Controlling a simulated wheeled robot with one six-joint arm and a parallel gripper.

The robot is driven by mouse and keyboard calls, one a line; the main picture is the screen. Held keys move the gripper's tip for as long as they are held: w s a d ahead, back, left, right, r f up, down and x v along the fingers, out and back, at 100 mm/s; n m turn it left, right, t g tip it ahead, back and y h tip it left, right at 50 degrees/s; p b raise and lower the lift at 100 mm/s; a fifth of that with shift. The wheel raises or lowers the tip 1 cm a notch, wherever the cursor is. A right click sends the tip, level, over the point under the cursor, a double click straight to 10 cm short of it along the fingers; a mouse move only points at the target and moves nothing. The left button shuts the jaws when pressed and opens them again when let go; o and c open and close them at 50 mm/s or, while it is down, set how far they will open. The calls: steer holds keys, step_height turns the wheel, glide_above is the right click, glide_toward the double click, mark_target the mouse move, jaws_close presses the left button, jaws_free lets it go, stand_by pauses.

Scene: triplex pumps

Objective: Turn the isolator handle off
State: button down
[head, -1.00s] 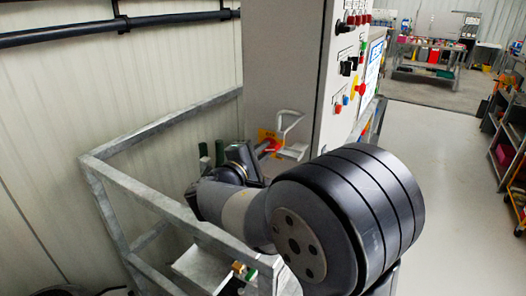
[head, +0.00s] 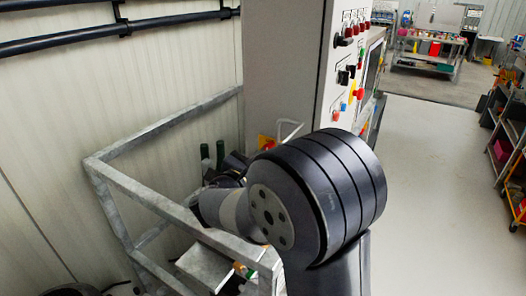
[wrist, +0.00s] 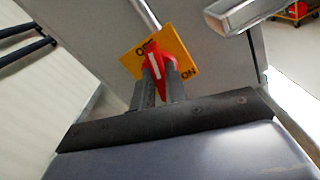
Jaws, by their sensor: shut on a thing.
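The isolator handle (wrist: 154,65) is red with a white stripe and sits on a yellow plate (wrist: 178,41) on the grey cabinet side. The plate reads OFF at its upper left and ON at its lower right. In the wrist view the handle's stripe runs nearly upright, its upper end close to the OFF lettering. My gripper (wrist: 160,88) is shut on the handle, one finger on each side of its lower part.
A metal bracket (wrist: 240,14) juts out just right of the plate. Dark pipes (head: 60,36) run along the wall. The floor (head: 430,180) at right is clear.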

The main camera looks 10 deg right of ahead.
steer(key=shift+n+p, duration=1)
steer(key=shift+n, duration=0.6)
steer(key=c, duration=1.4)
jaws_free()
steer(key=shift+c, duration=0.2)
steer(key=shift+a, duration=0.1)
steer(key=b+v, duration=0.2)
steer(key=v, duration=0.8)
steer(key=shift+s+a, duration=0.2)
steer(key=shift+s, duration=0.1)
steer(key=shift+d, duration=0.1)
